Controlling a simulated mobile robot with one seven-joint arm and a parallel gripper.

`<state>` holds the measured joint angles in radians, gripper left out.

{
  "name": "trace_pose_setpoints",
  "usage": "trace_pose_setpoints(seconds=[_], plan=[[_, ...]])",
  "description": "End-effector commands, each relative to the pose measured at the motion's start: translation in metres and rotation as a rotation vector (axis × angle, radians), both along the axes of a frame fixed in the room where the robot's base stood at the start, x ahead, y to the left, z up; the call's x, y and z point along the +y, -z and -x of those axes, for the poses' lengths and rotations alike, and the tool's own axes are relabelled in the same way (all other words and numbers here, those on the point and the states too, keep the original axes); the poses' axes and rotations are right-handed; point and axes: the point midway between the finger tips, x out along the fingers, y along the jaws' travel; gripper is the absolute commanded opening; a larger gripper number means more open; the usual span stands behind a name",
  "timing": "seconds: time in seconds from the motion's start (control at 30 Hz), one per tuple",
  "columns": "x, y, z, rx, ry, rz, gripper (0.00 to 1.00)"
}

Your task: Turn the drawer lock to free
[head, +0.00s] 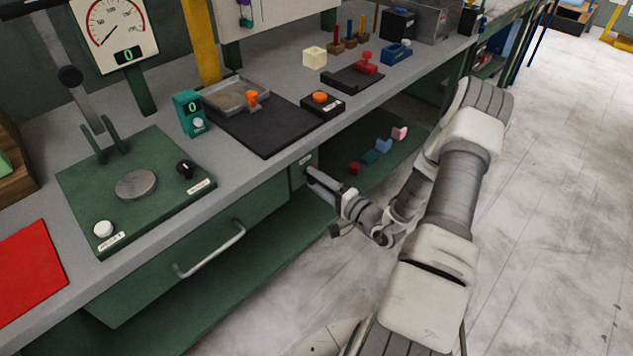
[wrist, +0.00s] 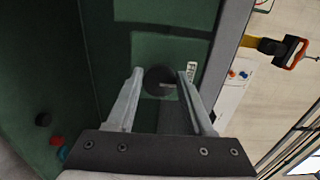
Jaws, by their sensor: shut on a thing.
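The drawer lock is a dark round knob (wrist: 160,81) on the green front panel, seen in the wrist view between my two fingers. My gripper (wrist: 160,74) is shut on it, one finger on each side. A small white label (wrist: 192,72) sits beside the knob, partly behind the right finger; its text looks like "FREE". In the head view my gripper (head: 311,174) reaches the panel (head: 298,178) just right of the green drawer (head: 150,290), and hides the knob there. The drawer, with its light bar handle (head: 212,250), looks closed.
The grey bench top (head: 232,172) overhangs the panel above my gripper. A lower green shelf (head: 345,185) holds several small coloured blocks near my wrist. A green press base (head: 130,195) and a black mat (head: 255,128) lie on the bench. The floor at right is clear.

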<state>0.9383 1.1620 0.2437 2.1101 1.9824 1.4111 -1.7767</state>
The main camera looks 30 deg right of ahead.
Motion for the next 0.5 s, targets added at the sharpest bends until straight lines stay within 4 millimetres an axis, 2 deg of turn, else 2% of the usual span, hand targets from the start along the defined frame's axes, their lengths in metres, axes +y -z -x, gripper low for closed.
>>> trace_pose_setpoints(seconds=[0.4,0.43,0.5], plan=[[-0.0005,0.0004,0.0004,-0.001,0.001,0.007,0.00],[-0.0005,0.0004,0.0004,-0.001,0.001,0.007,0.57],[-0.0005,0.0004,0.0004,-0.001,0.001,0.007,0.70]])
